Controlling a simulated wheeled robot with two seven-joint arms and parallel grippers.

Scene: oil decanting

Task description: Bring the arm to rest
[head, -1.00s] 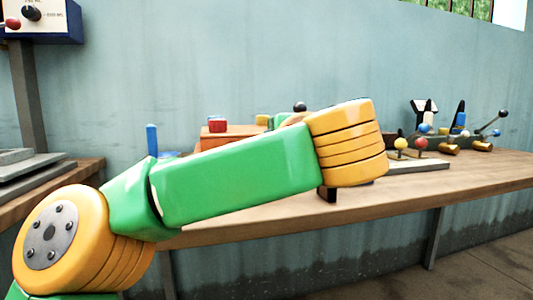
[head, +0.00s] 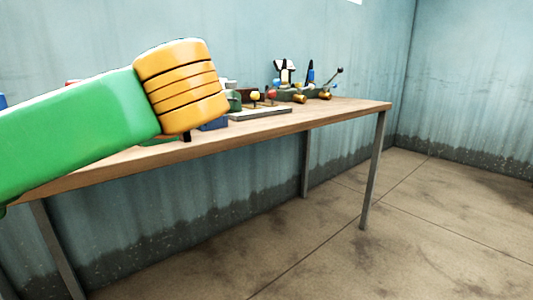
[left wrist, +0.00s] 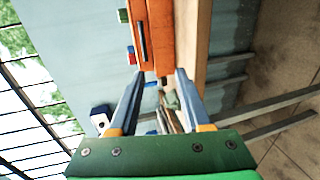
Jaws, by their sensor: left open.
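My left arm (head: 80,125) comes in from the left in the head view, a green link ending in a yellow ringed joint (head: 182,85) that hangs over the bench. Its gripper is hidden behind that joint in the head view. In the left wrist view the left gripper (left wrist: 160,76) shows two blue-grey fingers, spread apart with nothing held between them. An orange box (left wrist: 160,35) lies beyond the fingertips in that view; I cannot tell its distance. My right gripper is in neither view.
A wooden bench (head: 345,108) runs along the blue wall. Levers with coloured knobs and brass parts (head: 300,98) stand at its back right, by a pale flat plate (head: 260,113). The floor (head: 430,220) right of the bench is clear.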

